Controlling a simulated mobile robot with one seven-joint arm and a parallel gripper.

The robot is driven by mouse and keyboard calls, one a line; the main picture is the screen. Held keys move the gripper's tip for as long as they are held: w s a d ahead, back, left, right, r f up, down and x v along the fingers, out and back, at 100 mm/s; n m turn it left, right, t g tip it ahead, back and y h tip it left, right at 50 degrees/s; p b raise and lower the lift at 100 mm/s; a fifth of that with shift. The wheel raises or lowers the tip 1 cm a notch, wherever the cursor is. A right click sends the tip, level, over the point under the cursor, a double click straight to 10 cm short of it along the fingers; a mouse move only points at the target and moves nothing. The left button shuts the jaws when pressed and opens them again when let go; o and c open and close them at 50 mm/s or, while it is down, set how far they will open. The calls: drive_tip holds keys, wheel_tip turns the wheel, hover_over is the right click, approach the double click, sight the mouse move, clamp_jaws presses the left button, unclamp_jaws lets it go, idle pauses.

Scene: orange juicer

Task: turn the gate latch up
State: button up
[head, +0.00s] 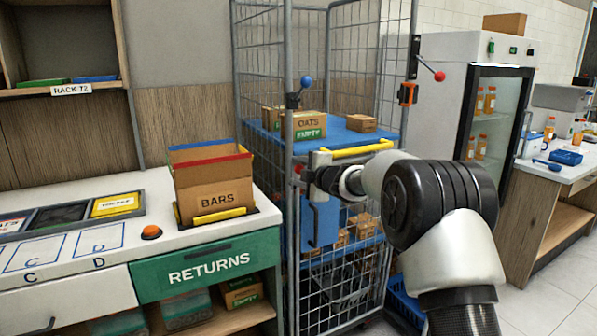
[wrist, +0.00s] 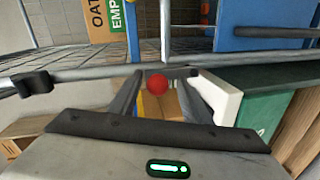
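A wire roll cage (head: 290,215) stands in the middle of the head view. A red ball knob (wrist: 157,85) shows in the wrist view between the fingers of my gripper (wrist: 160,97), which are spread with a gap around it. I cannot tell how deep it lies between them. In the head view my gripper (head: 310,181) is at the cage's front left post, and a bit of red (head: 298,168) shows beside it. A lever with a blue ball (head: 306,82) is higher on that post. Another lever with a red ball (head: 439,76) sticks out at the right post, above an orange fitting (head: 407,94).
A yellow bar (head: 352,149) crosses the cage front, close to my arm. A counter (head: 130,238) with a BARS box (head: 213,198) stands left. A glass-door fridge (head: 493,115) stands right. OATS boxes (head: 308,124) sit on the blue shelf.

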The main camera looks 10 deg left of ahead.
drive_tip(key=shift+r, duration=0.1)
drive_tip(key=shift+s+d+r, duration=0.15)
drive_tip(key=shift+s+d, duration=0.2)
drive_tip(key=v, duration=1.6)
drive_tip(key=shift+s+p, duration=0.2)
drive_tip(key=shift+p, duration=0.15)
drive_tip(key=shift+d, duration=0.1)
